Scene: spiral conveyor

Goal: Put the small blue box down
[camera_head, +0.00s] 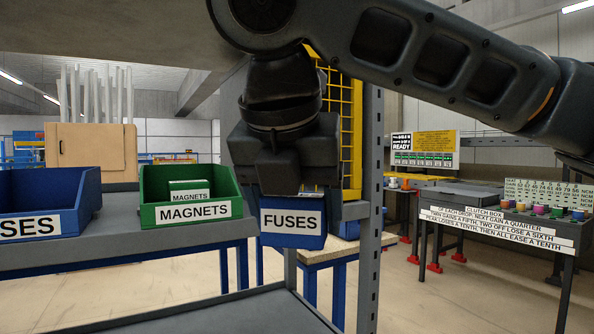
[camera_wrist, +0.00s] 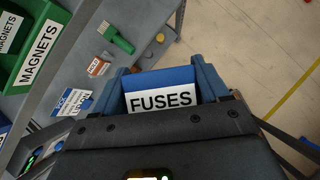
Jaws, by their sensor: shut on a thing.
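The small blue box (camera_head: 291,240) has a white FUSES label and hangs below my dark gripper (camera_head: 295,188) in the head view. It is in the air to the right of the grey table with the bins. In the wrist view the blue box (camera_wrist: 160,77) sits between the two fingers of my gripper (camera_wrist: 163,82), with its FUSES label facing the camera. The gripper is shut on the box. The box's underside is hidden in the wrist view.
A green MAGNETS bin (camera_head: 190,212) and a larger blue FUSES bin (camera_head: 45,228) stand on the grey table (camera_head: 150,243). A wooden-topped bench (camera_head: 345,247) and a grey post (camera_head: 370,210) are near the box. The wrist view shows a green brush (camera_wrist: 117,39) and an orange packet (camera_wrist: 98,66).

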